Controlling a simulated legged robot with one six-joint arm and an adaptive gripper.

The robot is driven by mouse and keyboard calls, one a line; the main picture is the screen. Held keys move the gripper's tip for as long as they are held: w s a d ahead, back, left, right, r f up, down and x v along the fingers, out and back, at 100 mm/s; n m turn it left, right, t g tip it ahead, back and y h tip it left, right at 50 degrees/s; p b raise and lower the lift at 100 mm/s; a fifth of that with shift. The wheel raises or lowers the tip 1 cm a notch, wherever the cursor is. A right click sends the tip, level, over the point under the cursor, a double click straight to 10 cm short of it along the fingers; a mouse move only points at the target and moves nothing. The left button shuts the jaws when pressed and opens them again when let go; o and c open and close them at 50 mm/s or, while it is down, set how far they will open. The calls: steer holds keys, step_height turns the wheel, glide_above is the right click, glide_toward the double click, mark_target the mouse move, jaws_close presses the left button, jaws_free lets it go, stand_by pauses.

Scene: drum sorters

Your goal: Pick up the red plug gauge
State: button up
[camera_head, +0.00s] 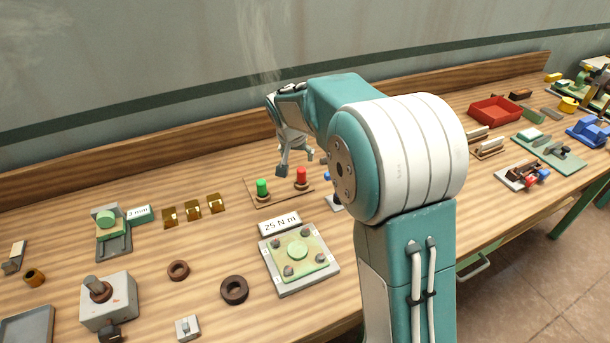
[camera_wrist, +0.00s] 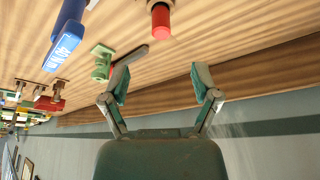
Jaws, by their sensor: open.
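The red plug gauge (camera_head: 301,176) stands upright on a small wooden board (camera_head: 281,201), right of a green plug gauge (camera_head: 262,187). In the wrist view the red plug gauge (camera_wrist: 160,22) shows at the top middle, partly cut off by the frame edge. My gripper (camera_head: 296,163) hangs just behind and above the board, its fingers pointing down. In the wrist view my gripper (camera_wrist: 160,82) is open, with nothing between its fingers. The red gauge lies beyond the fingertips, apart from them.
A blue block labelled 40 N m (camera_wrist: 62,48) and a green fixture (camera_wrist: 102,62) stand left in the wrist view. A plate fixture (camera_head: 300,258) with a 25 N m label (camera_head: 279,223) is in front of the board. The wooden backboard (camera_head: 150,158) runs behind.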

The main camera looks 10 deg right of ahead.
mark_target(301, 175)
steer(key=x, duration=0.4)
steer(key=w+x, duration=0.1)
steer(key=x, duration=0.3)
steer(key=shift+d+r, duration=0.2)
steer(key=shift+r, duration=0.05)
steer(key=shift+w+a+f, duration=0.1)
steer(key=shift+f, duration=0.5)
steer(key=x, duration=0.4)
steer(key=shift+f, duration=0.35)
jaws_close()
